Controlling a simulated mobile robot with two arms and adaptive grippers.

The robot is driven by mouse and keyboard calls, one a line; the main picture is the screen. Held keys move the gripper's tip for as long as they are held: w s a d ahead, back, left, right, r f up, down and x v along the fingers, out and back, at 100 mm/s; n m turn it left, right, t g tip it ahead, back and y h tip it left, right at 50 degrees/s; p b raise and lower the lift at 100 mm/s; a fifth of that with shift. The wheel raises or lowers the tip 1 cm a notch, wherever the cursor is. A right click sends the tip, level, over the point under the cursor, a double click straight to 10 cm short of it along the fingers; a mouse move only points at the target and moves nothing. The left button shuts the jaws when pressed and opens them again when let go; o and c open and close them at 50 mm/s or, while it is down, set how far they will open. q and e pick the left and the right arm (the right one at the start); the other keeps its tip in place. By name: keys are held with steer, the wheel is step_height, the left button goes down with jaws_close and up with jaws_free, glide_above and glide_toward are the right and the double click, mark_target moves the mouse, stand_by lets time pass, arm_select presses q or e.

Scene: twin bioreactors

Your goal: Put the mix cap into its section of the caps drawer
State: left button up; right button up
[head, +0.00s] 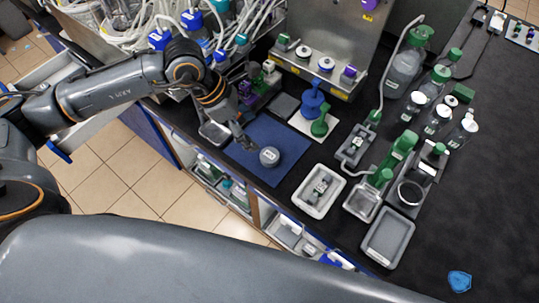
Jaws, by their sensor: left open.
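A round grey cap with a small pale label (269,156), which looks like the mix cap, lies on the blue mat (285,138) near the bench's front edge. The label is too small to read. My left gripper (246,142) is open, just left of and behind the cap, pointing down at the mat. I cannot tell whether a fingertip touches the cap. An open pale drawer (90,128) sticks out at the left, partly hidden behind my left arm. I cannot tell whether it is the caps drawer; its sections do not show. My right gripper is not in view.
A small metal tray (214,133) sits left of the mat. A white tray (319,190), a grey tray (388,237) and green-capped bottles (404,70) stand to the right. Open compartments with items (222,184) show below the bench edge.

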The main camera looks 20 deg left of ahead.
arm_select(q)
steer(key=a+f, duration=0.1)
steer(key=p, duration=0.2)
glide_above(269, 155)
steer(key=a, duration=0.3)
steer(key=shift+y, duration=0.4)
steer(key=f, duration=0.6)
steer(key=shift+s+d+f, duration=0.15)
steer(key=shift+s+f, duration=0.2)
steer(key=shift+s, duration=0.05)
steer(key=shift+d+f+p, duration=0.25)
steer(key=shift+f+p, duration=0.15)
steer(key=shift+p, duration=0.1)
steer(key=p+x, duration=0.1)
steer(key=x, duration=0.2)
steer(key=shift+d+f+p, duration=0.2)
steer(key=shift+d+p, duration=0.05)
steer(key=shift+p, duration=0.15)
steer(key=shift+w+d+f, duration=0.1)
steer(key=shift+d+f, duration=0.05)
steer(key=shift+f, duration=0.4)
steer(key=c, duration=0.9)
